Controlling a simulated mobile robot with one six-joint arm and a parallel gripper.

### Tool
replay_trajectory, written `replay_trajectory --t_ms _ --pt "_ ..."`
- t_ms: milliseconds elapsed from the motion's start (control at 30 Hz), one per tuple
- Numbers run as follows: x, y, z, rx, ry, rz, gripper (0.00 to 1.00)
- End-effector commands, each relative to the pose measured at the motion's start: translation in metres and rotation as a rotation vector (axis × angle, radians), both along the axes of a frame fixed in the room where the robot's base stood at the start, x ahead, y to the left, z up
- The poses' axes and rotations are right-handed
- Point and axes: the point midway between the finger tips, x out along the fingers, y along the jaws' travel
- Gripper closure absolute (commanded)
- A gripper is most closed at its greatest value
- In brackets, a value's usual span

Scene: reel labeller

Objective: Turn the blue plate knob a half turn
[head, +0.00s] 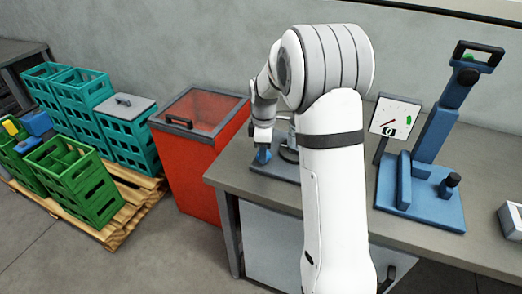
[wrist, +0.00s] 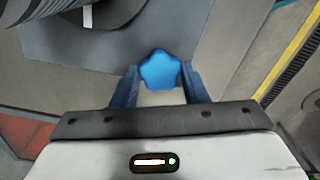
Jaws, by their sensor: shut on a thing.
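The blue plate knob (wrist: 160,66) has a lobed, star-like outline and shows in the middle of the wrist view. My gripper (wrist: 160,75) is shut on it, with one blue finger on the left side and one on the right. In the head view my gripper (head: 262,156) points down at the left end of the grey bench. A dark plate (head: 285,172) lies on the bench below it. My arm hides much of this device, and I cannot tell the knob from the blue fingers there.
A blue press-like stand (head: 432,150) and a small dial panel (head: 394,118) stand right of my arm on the bench (head: 400,238). A red bin (head: 200,150) with a lid stands left of it. Green crates (head: 75,182) and teal crates sit on a pallet farther left.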

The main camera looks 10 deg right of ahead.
Motion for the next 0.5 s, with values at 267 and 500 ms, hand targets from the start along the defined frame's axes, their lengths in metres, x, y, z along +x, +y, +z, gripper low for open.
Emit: replay_trajectory --t_ms 267,500 --pt "0.0030 0.0003 0.0030 0.001 -0.011 -0.001 0.47" --pt "0.0015 0.0003 0.0013 0.000 -0.005 -0.001 0.38"
